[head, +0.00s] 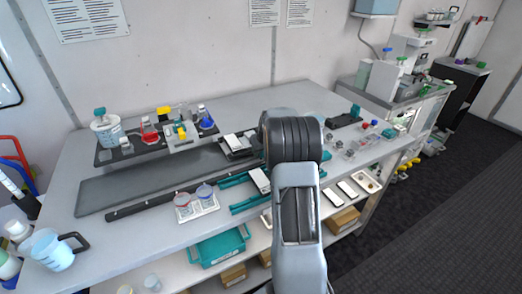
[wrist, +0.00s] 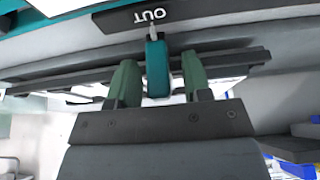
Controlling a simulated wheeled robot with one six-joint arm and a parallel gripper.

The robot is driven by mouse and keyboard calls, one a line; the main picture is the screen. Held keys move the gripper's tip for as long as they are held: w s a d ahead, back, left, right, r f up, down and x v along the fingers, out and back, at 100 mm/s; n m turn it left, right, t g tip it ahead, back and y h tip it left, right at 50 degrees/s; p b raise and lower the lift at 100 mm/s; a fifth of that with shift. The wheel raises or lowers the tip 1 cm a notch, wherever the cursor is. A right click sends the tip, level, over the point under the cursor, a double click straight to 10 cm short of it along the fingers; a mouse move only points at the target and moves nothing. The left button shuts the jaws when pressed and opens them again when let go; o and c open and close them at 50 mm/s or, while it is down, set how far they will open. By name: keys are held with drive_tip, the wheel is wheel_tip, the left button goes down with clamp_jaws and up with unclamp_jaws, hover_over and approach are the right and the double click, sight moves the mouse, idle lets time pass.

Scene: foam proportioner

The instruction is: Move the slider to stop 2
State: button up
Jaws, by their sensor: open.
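In the wrist view, a teal upright tab (wrist: 156,68) with a pale pin at its top stands under a dark block marked OUT (wrist: 150,16). It looks like the slider, but I cannot be sure. My gripper (wrist: 160,82) is open, with one green finger on each side of the tab and a visible gap at each side. I cannot tell how deep the tab sits between the fingers. No stop numbers are readable. In the head view my arm hides the gripper and the tab.
On the bench (head: 100,170), a dark rail (head: 160,204) runs left of my arm. A white holder with two cups (head: 196,208) stands in front of it. A black tray of bottles (head: 130,152) sits behind. Small bottles and parts lie right of my arm.

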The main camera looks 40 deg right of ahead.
clamp_jaws()
idle(0.3)
